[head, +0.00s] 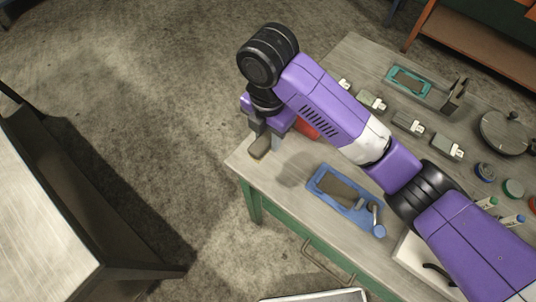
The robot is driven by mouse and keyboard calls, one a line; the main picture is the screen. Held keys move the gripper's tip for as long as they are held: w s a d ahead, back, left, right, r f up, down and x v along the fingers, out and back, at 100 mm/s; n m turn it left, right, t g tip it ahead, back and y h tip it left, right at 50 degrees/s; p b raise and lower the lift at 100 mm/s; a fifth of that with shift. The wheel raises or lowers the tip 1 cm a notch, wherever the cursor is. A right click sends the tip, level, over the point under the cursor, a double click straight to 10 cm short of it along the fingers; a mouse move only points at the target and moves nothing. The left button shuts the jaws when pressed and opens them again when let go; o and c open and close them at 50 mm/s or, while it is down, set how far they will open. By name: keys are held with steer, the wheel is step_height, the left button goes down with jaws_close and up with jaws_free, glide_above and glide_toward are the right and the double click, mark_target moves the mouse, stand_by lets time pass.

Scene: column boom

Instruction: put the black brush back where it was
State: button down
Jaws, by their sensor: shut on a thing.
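My gripper (262,136) points down above the far-left corner of the workbench (285,152) and is shut on a dark, blocky piece, which I take for the black brush (260,147). A thin pale yellowish strip shows along its lower edge. The fingers cover its upper part. I cannot tell whether it touches the bench top or hangs just above it.
A blue tool (341,186) lies near the bench's front edge. A red object (306,127) is partly hidden behind my arm. Several grey blocks (408,123), a green tool (405,82) and a round grey disc (503,132) stand farther right. Another table (45,205) is left, across open floor.

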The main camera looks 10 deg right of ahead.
mark_target(268, 161)
step_height(268, 161, down, 4)
steer(key=shift+b, duration=0.6)
steer(key=shift+f, duration=0.25)
steer(key=shift+f+p, duration=0.45)
steer(key=shift+f, duration=1.95)
steer(key=shift+f, duration=0.15)
steer(key=c, duration=1)
jaws_free()
steer(key=shift+o, duration=0.2)
step_height(268, 161, up, 12)
steer(key=shift+r+p, duration=0.2)
steer(key=shift+p, duration=0.45)
